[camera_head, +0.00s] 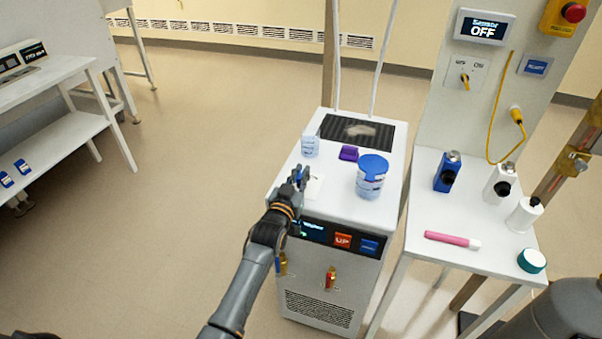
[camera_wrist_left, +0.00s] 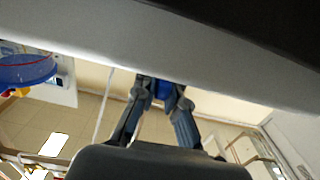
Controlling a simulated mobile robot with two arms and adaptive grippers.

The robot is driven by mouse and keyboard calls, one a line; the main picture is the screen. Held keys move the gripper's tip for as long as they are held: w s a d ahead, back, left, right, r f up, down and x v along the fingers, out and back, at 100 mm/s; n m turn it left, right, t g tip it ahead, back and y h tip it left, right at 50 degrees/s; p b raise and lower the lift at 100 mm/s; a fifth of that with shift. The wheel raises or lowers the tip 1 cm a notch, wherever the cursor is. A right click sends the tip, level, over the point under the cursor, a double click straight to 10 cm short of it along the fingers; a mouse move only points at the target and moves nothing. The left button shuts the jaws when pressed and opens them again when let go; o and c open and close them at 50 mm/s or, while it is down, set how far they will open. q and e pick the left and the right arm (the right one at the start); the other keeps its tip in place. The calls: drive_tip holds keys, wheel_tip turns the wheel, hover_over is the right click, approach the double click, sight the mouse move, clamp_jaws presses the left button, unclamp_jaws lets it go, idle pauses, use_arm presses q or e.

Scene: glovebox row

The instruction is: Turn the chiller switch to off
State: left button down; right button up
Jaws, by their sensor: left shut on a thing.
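The chiller (camera_head: 382,215) is a white cabinet with a dark front panel (camera_head: 313,230) holding a lit display, a red UP button (camera_head: 343,240) and a blue button (camera_head: 369,246). My left gripper (camera_head: 300,178) is over the left part of the chiller's front top edge. In the left wrist view its fingers (camera_wrist_left: 163,92) are closed on a small blue thing (camera_wrist_left: 161,89). My gripper and arm hide part of the panel's left end. I cannot make out a chiller switch or its position. My right gripper is not in view.
A blue-lidded jar (camera_head: 370,178), a purple block (camera_head: 348,153) and a clear container (camera_head: 310,145) stand on the chiller. Right of it, a white table (camera_head: 430,210) holds bottles and a pink marker (camera_head: 452,239). A wall screen (camera_head: 484,27) reads OFF.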

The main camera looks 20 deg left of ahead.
use_arm(q)
drive_tip(key=c, duration=1.4)
unclamp_jaws()
drive_tip(key=s, duration=1.2)
drive_tip(key=shift+a, duration=0.25)
drive_tip(key=shift+f, duration=0.1)
